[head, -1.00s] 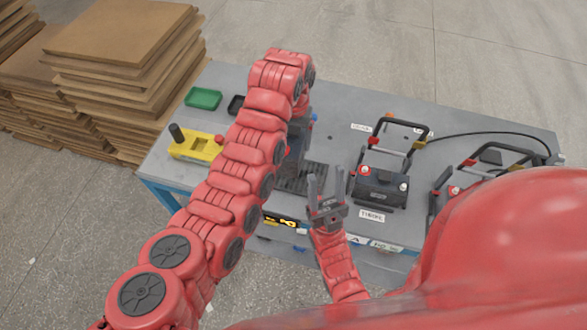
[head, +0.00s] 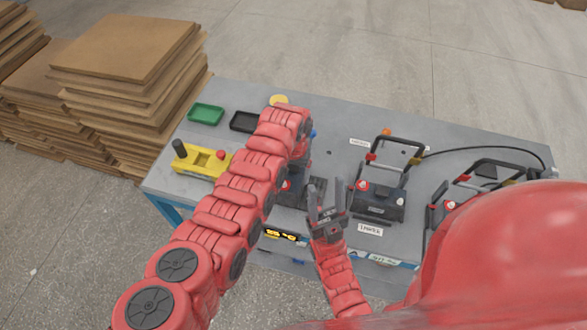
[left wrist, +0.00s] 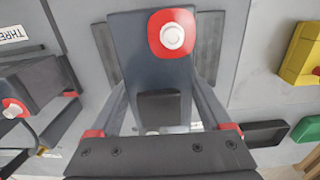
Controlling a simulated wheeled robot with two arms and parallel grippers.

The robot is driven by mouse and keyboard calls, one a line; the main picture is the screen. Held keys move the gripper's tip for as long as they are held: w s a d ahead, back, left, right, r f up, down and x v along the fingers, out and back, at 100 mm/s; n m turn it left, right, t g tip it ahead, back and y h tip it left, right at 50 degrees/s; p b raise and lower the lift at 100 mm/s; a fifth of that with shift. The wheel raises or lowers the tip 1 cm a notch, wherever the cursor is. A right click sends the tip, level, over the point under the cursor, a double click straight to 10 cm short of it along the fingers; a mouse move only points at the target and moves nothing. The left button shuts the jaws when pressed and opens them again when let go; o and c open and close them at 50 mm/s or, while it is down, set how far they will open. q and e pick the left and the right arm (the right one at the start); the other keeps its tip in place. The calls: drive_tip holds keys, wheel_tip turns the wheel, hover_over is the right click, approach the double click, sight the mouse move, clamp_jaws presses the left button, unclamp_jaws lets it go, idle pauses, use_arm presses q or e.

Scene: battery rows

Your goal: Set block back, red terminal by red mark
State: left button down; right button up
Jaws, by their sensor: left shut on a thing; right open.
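The block's red-ringed terminal (left wrist: 172,36) faces the camera near the top of that view. In the head view the block (head: 296,193) is partly hidden below my left wrist. It is over a dark ribbed pad (head: 317,189); whether it touches the pad I cannot tell. I cannot make out a red mark beside the pad. My right gripper (head: 328,203) is open and empty, just right of the block.
A similar block (head: 378,203) with a frame and cable stands to the right, and another (head: 452,200) beyond it. A yellow tool (head: 203,162), a green tray (head: 206,115) and a black tray (head: 244,122) are at left. Stacked boards (head: 120,45) stand off the table.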

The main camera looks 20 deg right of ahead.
use_arm(q)
drive_tip(key=shift+w+f, duration=0.1)
drive_tip(key=shift+f, duration=0.2)
drive_tip(key=shift+c, duration=1.4)
unclamp_jaws()
drive_tip(key=shift+f, duration=0.15)
drive_tip(key=shift+o, duration=1.4)
drive_tip(key=shift+a, duration=0.1)
